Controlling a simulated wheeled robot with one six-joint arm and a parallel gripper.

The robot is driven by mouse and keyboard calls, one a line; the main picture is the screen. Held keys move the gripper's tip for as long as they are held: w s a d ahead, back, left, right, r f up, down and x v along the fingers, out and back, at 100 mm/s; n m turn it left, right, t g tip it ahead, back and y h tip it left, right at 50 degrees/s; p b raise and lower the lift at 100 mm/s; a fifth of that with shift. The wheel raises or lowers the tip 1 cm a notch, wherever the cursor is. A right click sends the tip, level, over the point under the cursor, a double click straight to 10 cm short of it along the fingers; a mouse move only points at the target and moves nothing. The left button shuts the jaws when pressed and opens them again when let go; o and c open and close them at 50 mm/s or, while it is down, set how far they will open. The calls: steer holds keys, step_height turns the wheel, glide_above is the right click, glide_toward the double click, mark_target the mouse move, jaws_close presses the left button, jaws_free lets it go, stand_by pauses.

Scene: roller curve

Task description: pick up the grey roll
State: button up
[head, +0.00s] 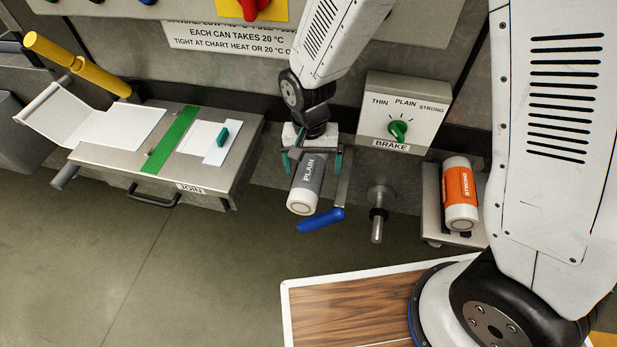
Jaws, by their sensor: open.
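The grey roll (308,182), marked PLAIN, has a pale end facing the camera and lies tilted near the middle of the head view. My gripper (312,161) is open at the roll's far end, with one teal finger to each side of it. The gripper's body hides part of that end. I cannot tell whether the fingers touch the roll or what the roll rests on.
A blue-handled lever (321,220) sits just below and right of the roll. A metal spindle (377,222), the BRAKE box (375,90) and an orange STRONG roll (459,190) are to the right. The JOIN table (110,157) is left. A wood-topped surface (345,305) is in front.

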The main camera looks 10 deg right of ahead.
mark_target(308, 173)
steer(key=shift+w+a+f+m+t, duration=0.2)
steer(key=shift+w+a+f+m, duration=0.2)
steer(key=shift+w, duration=0.1)
steer(key=shift+w+a+f+m+t, duration=0.2)
steer(key=shift+w+a+f+m, duration=0.1)
steer(key=shift+w+a+m, duration=0.15)
steer(key=f, duration=0.5)
steer(key=d+f, duration=0.1)
steer(key=f, duration=0.1)
steer(key=shift+f, duration=0.2)
steer(key=c, duration=1.3)
steer(key=shift+c, duration=0.5)
steer(key=shift+r, duration=0.1)
